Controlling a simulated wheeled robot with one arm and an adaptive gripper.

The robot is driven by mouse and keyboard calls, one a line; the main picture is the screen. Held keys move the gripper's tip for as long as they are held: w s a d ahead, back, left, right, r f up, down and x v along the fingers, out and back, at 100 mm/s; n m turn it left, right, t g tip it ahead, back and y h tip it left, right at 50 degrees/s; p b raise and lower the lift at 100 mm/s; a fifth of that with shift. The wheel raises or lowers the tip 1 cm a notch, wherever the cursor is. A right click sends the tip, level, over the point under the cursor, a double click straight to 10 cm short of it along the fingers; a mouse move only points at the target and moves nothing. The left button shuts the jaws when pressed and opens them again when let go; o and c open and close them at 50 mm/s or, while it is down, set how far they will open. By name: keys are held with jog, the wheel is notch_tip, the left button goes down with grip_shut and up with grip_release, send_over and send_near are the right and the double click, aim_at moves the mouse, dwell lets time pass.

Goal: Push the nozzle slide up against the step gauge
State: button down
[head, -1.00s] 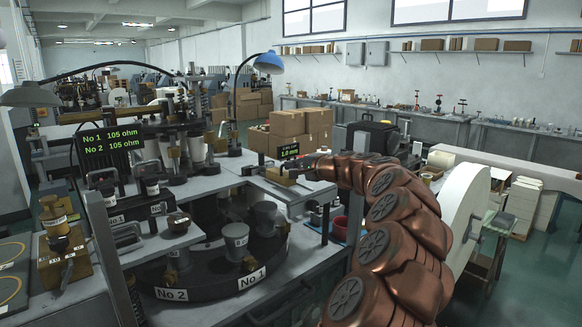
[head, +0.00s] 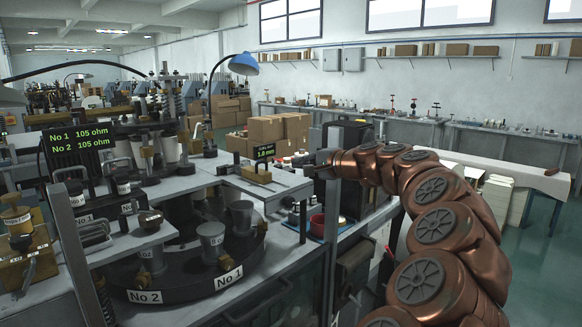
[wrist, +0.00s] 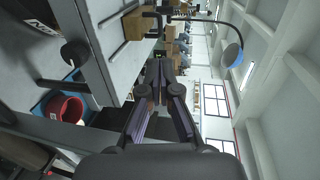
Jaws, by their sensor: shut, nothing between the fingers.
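The step gauge is too small to tell apart from the dark parts there, so contact with the block cannot be judged. In the wrist view the block (wrist: 133,25) shows at the upper left. My gripper (head: 308,168) is shut and empty, to the right of the block and apart from it. Its fingers (wrist: 160,68) meet in the wrist view.
A round turntable (head: 190,282) with metal cups, marked No 1 and No 2, lies below and left of the block. A red bowl (wrist: 66,108) in a blue tray sits below the bench edge. A blue lamp (head: 243,64) hangs behind.

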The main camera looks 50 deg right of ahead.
jog(key=m+b, duration=0.1)
jog(key=m, duration=0.3)
jog(key=m+b, duration=0.1)
jog(key=m, duration=1.3)
send_near(262, 162)
jog(key=x, duration=0.7)
jog(key=shift+w+d+f, duration=0.1)
